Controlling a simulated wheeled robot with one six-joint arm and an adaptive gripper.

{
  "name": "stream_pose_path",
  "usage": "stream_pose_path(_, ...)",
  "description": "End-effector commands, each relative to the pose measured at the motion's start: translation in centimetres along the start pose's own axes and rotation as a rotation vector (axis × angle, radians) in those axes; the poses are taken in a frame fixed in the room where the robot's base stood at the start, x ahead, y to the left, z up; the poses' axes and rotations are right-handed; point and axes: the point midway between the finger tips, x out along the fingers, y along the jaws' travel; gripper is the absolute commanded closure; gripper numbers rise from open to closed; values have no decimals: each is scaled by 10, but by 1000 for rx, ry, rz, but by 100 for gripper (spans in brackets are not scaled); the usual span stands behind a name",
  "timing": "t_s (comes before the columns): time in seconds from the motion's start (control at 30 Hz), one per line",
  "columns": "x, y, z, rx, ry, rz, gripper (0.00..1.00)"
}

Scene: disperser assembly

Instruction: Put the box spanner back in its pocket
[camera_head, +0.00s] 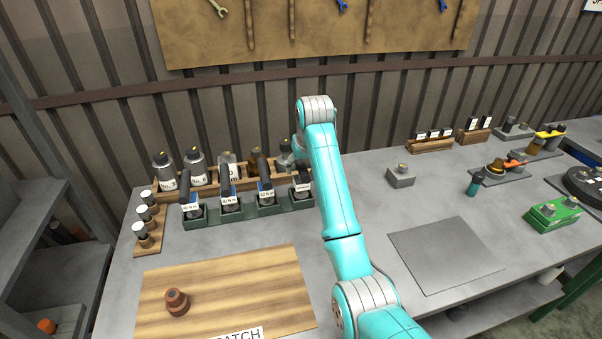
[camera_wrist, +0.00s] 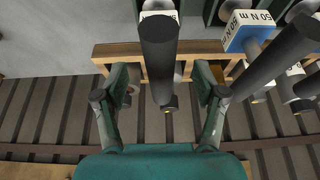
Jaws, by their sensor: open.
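Several black-handled tools with torque labels stand in the green rack (camera_head: 248,217) at the back left of the bench; I cannot tell which is the box spanner. In the wrist view, my gripper (camera_wrist: 162,78) is open, with one finger on each side of a black handle (camera_wrist: 160,45). A gap shows between the handle and each finger. This handle appears to belong to the rightmost tool (camera_head: 302,184) in the head view. Its lower end and pocket are hidden. In the head view, my arm hides most of the gripper.
Bottles (camera_head: 195,172) stand in a wooden rack close behind the green rack. Neighbouring labelled tools (camera_wrist: 248,38) crowd one side of my gripper. A wooden board (camera_head: 235,290) with a brown part (camera_head: 176,302) lies in front. The grey mat (camera_head: 445,253) is bare.

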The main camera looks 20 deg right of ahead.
Motion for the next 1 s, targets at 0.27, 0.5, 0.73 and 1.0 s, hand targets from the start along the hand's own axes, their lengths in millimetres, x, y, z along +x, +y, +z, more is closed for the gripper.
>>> stream_pose_path(0.27,-50,0,0,0,2,0,30)
stream_pose_path(0.5,-67,0,0,0,0,0,30)
stream_pose_path(0.73,-68,0,0,0,-1,0,30)
stream_pose_path(1.0,-67,0,0,0,-1,0,30)
